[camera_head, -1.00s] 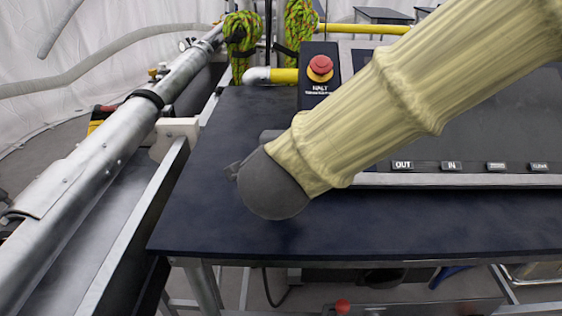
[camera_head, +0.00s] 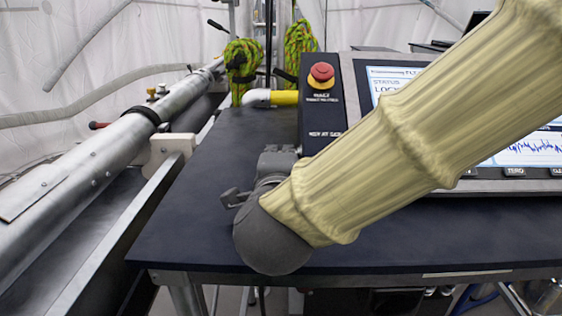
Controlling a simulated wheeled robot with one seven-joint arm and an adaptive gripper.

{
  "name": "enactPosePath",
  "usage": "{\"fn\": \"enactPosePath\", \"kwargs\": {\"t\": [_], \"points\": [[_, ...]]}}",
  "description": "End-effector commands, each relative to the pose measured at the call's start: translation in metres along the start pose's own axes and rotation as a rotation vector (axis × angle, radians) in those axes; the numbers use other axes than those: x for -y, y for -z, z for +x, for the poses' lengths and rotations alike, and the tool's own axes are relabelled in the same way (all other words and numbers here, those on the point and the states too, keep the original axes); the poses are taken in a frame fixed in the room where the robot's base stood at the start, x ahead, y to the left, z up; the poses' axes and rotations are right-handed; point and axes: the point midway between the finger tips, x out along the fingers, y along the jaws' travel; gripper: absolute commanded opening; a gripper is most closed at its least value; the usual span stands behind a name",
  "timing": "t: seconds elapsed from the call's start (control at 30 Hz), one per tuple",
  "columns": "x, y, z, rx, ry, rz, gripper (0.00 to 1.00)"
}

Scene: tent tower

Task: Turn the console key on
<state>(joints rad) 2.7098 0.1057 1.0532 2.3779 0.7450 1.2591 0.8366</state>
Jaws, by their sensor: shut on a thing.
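The console (camera_head: 330,60) stands on a dark table, with a red stop button (camera_head: 321,75) on its left panel. Small lettering on that panel below the button seems to mention a key at the side. My gripper (camera_head: 291,156) is at the console's left side, low down, seen from behind. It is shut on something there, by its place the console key. The key and the fingertips are hidden.
The dark table top (camera_head: 200,190) is clear to the left and in front of the console. A metal tube (camera_head: 90,160) and rail run along the left. Green rope coils (camera_head: 241,65) hang behind the table. My sleeved arm covers much of the console.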

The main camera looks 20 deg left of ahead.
Motion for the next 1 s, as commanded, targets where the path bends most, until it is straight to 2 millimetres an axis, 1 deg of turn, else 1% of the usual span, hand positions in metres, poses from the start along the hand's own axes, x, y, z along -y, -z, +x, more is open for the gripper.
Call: {"fn": "enactPosePath", "kwargs": {"t": [0.33, 0.37, 0.4, 0.43, 0.77, 0.87, 1.0], "points": [[0.000, 0.001, 0.000, -0.002, 0.000, 0.001, 0.00], [0.000, 0.001, 0.001, -0.002, 0.000, 0.001, 0.13], [0.000, 0.001, 0.000, -0.002, 0.000, 0.001, 0.20], [0.000, 0.001, 0.000, -0.002, 0.000, 0.001, 0.25], [0.000, 0.000, -0.001, 0.000, 0.000, 0.000, 0.25], [0.001, 0.000, -0.007, 0.001, 0.001, 0.001, 0.25], [0.000, 0.000, -0.025, 0.001, 0.001, 0.000, 0.25]]}}
